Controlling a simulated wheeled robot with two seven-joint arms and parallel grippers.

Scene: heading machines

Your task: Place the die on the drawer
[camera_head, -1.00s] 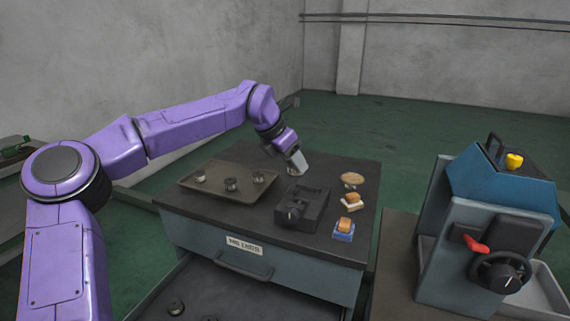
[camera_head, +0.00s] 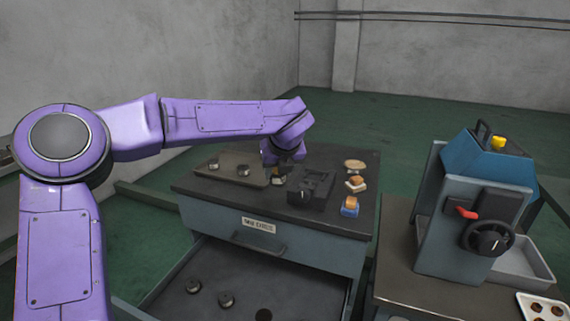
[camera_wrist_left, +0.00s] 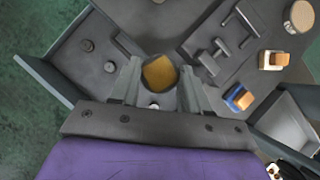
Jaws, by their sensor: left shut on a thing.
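My left gripper (camera_head: 280,163) is over the cabinet top, at the right end of a brown tray (camera_head: 197,172). In the head view the held die (camera_head: 278,181) is small and partly covered by the gripper. Two more dies (camera_head: 213,163) (camera_head: 243,170) stand on the tray. My right gripper is not in view.
A blue-grey machine (camera_head: 470,220) with a handwheel stands at the right. The drawer's middle has bare floor.

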